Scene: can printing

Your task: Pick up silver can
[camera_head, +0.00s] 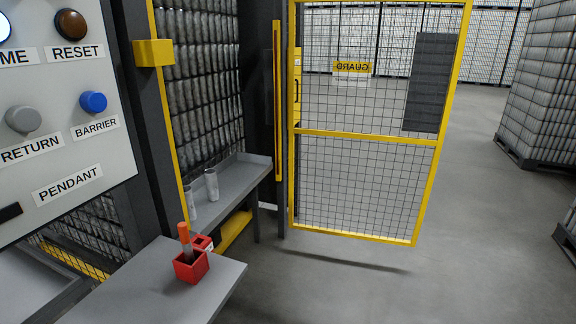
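A silver can (211,185) stands upright on a grey shelf (240,172) behind the near table, left of the picture's middle. A second silver can (190,203) is just left of it, partly hidden by the dark post and yellow edge. Many more silver cans (196,80) are stacked in rows behind the mesh at the back left. My gripper does not show in this view.
A grey table (215,292) in front carries a red holder (190,266) with an orange-topped tool (184,237). A control panel (62,110) fills the left. An open yellow mesh gate (362,135) stands right of the shelf. Floor (460,250) to the right is clear.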

